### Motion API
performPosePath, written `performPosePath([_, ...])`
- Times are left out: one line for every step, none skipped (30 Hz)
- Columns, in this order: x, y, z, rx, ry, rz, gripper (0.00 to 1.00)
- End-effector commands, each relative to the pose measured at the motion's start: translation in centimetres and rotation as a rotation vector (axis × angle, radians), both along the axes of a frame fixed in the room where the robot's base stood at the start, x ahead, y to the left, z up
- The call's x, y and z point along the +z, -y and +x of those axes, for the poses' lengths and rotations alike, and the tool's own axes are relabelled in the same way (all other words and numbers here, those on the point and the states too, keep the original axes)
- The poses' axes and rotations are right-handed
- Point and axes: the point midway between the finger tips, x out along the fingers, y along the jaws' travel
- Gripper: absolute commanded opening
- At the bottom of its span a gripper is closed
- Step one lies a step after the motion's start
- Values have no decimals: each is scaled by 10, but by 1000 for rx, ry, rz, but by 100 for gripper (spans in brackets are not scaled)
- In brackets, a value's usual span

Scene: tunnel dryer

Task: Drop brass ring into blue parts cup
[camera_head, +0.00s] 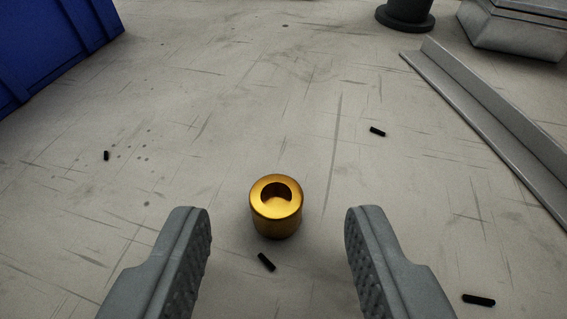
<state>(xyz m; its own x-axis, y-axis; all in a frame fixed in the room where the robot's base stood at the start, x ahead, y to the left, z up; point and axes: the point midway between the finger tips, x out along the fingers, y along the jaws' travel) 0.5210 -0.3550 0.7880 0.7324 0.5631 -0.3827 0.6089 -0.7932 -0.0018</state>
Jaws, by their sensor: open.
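The brass ring (276,222) is a short, thick gold cylinder with a hole in its top. It stands upright on the grey, scratched surface. My gripper (277,225) is open, with one grey ribbed finger to the left of the ring and one to the right. There is a clear gap on both sides, and neither finger touches it. No blue parts cup can be made out for certain. A blue ribbed thing (50,45) is cut off at the upper left, and I cannot tell what it is.
Small black bits lie about, one (266,262) just in front of the ring and another (377,132) behind it. A metal angle rail (490,125) runs along the right. A dark round base (405,18) and a grey metal block (515,28) stand at the upper right. The middle surface is mostly clear.

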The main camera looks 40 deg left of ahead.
Motion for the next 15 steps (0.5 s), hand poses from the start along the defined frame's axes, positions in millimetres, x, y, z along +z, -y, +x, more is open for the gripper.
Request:
performPosePath([-2, -5, 5, 2, 0, 0, 44])
performPosePath([-4, -6, 7, 2, 0, 0, 44])
performPosePath([-5, -8, 10, 2, 0, 0, 44])
performPosePath([-5, -9, 11, 3, 1, -1, 44])
performPosePath([-6, -10, 12, 2, 1, -1, 44])
performPosePath([-6, -10, 12, 2, 1, -1, 44])
performPosePath([-6, -10, 12, 1, 1, -1, 44])
performPosePath([-6, -10, 12, 1, 1, -1, 44])
performPosePath([-6, -10, 12, 1, 1, -1, 44])
performPosePath([-6, -9, 12, 1, 1, -1, 44])
performPosePath([-6, -9, 12, 1, 1, -1, 44])
performPosePath([-6, -9, 12, 1, 1, -1, 36])
performPosePath([-6, -9, 12, 0, 1, -1, 30])
performPosePath([-6, -9, 12, 1, 1, -1, 24])
performPosePath([-6, -9, 12, 0, 1, -1, 16])
